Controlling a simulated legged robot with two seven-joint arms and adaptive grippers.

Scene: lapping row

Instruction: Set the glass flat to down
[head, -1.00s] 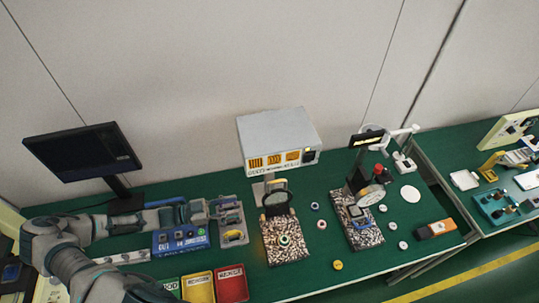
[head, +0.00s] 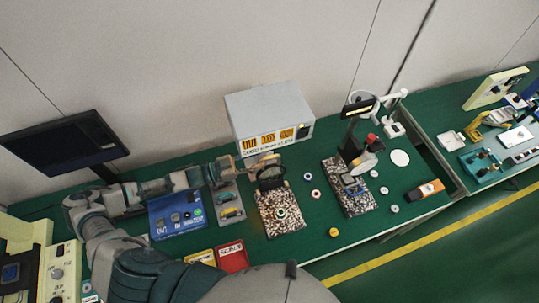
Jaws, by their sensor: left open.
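A round, dark-rimmed plate (head: 270,182), which looks like the glass flat, stands tilted up at the back of a speckled block (head: 283,222). A small ring (head: 281,213) lies on the block in front of it. My left gripper (head: 262,162) is open at the upper left of the rim, close to it. Whether they touch is too small to tell. My right gripper is not in view.
A grey instrument box (head: 268,112) stands behind the block. To the right is a second speckled block (head: 348,195) with a lamp stand. A blue unit (head: 178,214), a grey tray (head: 229,208) and a red bin (head: 232,257) lie left. Small rings lie between the blocks.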

